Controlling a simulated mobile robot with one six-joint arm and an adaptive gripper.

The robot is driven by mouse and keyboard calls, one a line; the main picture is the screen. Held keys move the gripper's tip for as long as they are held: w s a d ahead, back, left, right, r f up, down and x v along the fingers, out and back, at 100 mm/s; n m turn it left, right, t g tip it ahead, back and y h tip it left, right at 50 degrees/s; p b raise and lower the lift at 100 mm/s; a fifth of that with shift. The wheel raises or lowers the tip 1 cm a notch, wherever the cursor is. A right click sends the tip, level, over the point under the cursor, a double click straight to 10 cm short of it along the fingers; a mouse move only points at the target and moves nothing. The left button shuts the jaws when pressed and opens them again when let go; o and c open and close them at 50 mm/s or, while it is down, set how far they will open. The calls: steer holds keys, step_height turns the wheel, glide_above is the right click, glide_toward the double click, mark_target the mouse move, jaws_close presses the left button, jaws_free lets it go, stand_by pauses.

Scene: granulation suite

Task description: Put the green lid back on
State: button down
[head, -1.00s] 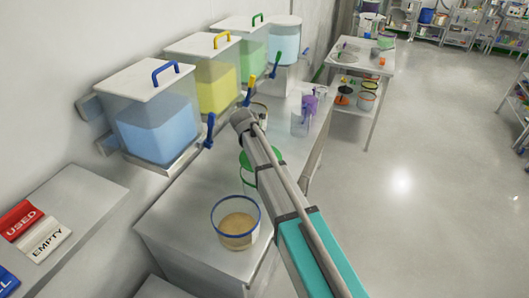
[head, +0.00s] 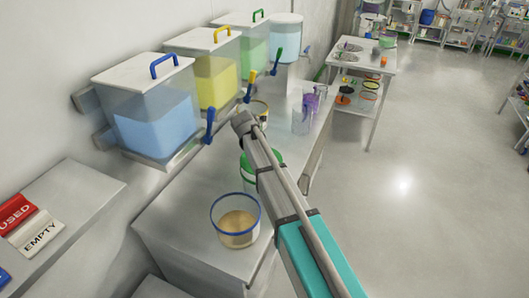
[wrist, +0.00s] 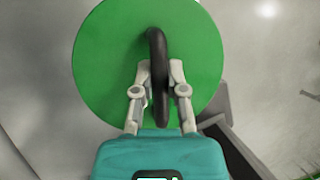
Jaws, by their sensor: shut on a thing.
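The green lid (wrist: 105,60) is a flat round disc with a black arched handle (wrist: 160,65). It fills the upper middle of the wrist view. My gripper (wrist: 160,75) is shut on the handle, with one finger on each side of it. What lies directly under the lid is hidden. In the head view my gripper is hidden behind my arm. Green parts (head: 247,165) show on both sides of the arm there, above the bench; I cannot tell how much is lid and how much is container.
An open blue-rimmed tub (head: 236,222) of tan powder stands at the front of the bench (head: 180,215). A yellow-rimmed tub (head: 260,112) and clear jugs (head: 303,115) stand farther back. Dispensers with blue (head: 155,125) and yellow (head: 218,80) contents line the wall.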

steer(key=shift+f+b, duration=0.65)
steer(key=shift+f, duration=0.25)
steer(key=shift+w+f+b, duration=0.1)
steer(key=shift+f+b, duration=0.9)
stand_by(1.4)
steer(key=c, duration=0.6)
jaws_free()
steer(key=shift+w, duration=0.1)
steer(key=shift+r, duration=0.15)
